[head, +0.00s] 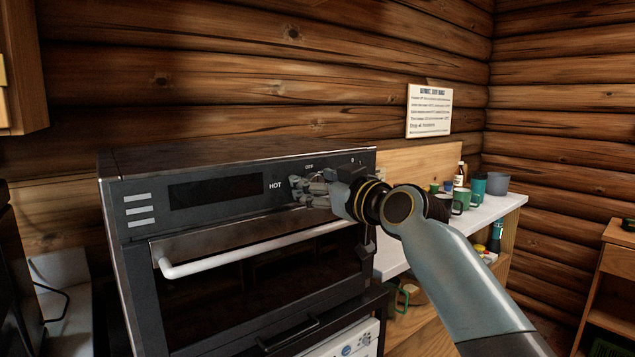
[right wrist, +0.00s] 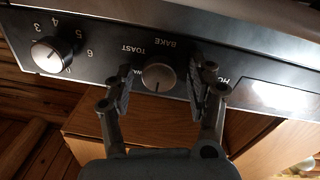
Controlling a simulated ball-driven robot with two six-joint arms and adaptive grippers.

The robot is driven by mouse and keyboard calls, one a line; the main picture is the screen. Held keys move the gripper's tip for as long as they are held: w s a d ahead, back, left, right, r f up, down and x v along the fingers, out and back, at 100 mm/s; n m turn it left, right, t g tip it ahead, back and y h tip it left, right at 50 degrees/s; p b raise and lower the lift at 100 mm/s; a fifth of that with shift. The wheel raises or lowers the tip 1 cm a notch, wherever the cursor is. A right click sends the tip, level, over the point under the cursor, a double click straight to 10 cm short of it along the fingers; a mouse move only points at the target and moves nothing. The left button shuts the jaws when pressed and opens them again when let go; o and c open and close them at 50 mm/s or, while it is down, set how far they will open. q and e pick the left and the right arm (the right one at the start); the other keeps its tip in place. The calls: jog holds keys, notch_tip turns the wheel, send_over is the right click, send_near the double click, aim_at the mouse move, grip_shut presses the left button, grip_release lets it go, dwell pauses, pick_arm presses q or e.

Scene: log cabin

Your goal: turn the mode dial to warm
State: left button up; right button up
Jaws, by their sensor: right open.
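In the head view the right gripper (head: 308,190) is at the panel's right part and hides the dial. I cannot read the dial's pointer. My left gripper is not in view.
A second knob (right wrist: 52,54) with numbers sits beside the dial. The oven (head: 140,190) has a white door handle (head: 240,252) below the panel. A white shelf (head: 480,217) with several mugs stands to the right. A sign (head: 429,110) hangs on the log wall.

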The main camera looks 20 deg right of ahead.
grip_shut()
jog(key=shift+m, duration=0.3)
jog(key=shift+d+r+m+p, duration=0.1)
jog(key=shift+r+m+p, duration=0.05)
jog(key=shift+m+p, duration=0.8)
jog(key=m+p, duration=0.1)
jog(key=m, duration=0.2)
jog(key=shift+m+p, duration=0.3)
jog(key=shift+m, duration=0.05)
jog(key=m+p, duration=0.2)
jog(key=m, duration=0.3)
jog(key=shift+d+g, duration=0.1)
jog(key=shift+g, duration=0.2)
grip_release()
